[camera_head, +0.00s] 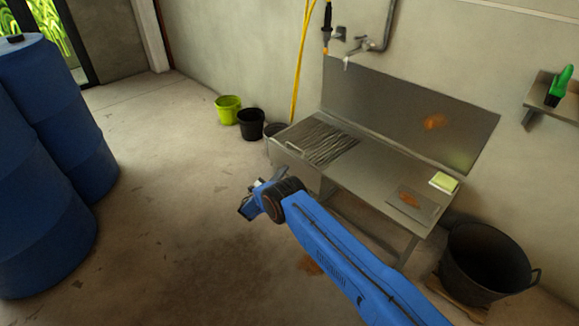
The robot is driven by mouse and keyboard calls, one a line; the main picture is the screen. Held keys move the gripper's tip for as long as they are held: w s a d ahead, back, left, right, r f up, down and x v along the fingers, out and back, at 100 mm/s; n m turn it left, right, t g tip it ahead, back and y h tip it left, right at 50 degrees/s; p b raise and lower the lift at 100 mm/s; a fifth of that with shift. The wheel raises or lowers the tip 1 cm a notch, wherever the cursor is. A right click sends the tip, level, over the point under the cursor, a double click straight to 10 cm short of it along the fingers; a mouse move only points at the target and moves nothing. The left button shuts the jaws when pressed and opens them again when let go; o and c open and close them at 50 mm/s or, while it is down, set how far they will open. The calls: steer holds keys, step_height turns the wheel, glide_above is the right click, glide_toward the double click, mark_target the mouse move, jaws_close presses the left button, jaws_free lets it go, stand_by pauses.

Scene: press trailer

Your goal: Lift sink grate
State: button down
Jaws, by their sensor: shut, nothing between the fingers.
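The sink grate (318,142) is a set of thin metal bars lying flat over the left part of the steel sink unit (375,172). A small handle-like bar (294,149) shows at its left front edge. My gripper (246,206) is at the end of my blue arm, in front of the sink and to the left of its front edge. It is shut and empty, apart from the grate. The fingers are small and partly hidden by the wrist.
Blue barrels (60,120) stand at the left. A green bucket (228,110) and a black bucket (250,124) stand by the wall. A large black tub (485,265) is at the right. A yellow-green sponge (444,182) lies on the sink's right end. The floor between is open.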

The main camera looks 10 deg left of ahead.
mark_target(296, 156)
steer(key=x, duration=0.9)
steer(key=shift+w+d+r, duration=0.1)
steer(key=shift+w, duration=0.05)
